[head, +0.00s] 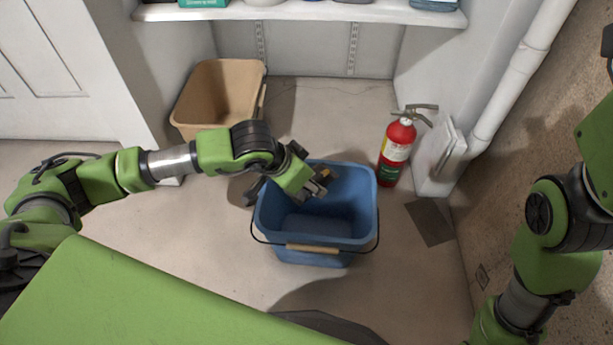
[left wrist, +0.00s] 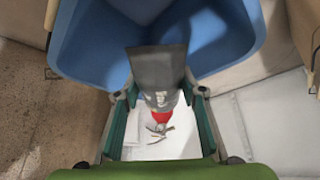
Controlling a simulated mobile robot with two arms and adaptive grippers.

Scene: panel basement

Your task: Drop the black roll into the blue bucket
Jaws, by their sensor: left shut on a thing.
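The blue bucket (head: 280,222) stands on the floor with its wire handle and wooden grip folded to the near side. My left gripper (head: 318,184) is over the bucket's opening, near its back rim. In the left wrist view my left gripper (left wrist: 160,95) is shut on the black roll (left wrist: 158,66), which lies between its fingers with its dark end toward the bucket (left wrist: 85,45). In the head view the roll is mostly hidden by the gripper and hard to make out. My right gripper is out of view.
A red fire extinguisher (head: 397,150) stands just right of the bucket by the wall. A tan bin (head: 215,95) stands behind left. A white shelf (head: 300,11) with items crosses the back. A dark flat patch (head: 430,221) lies on the right floor.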

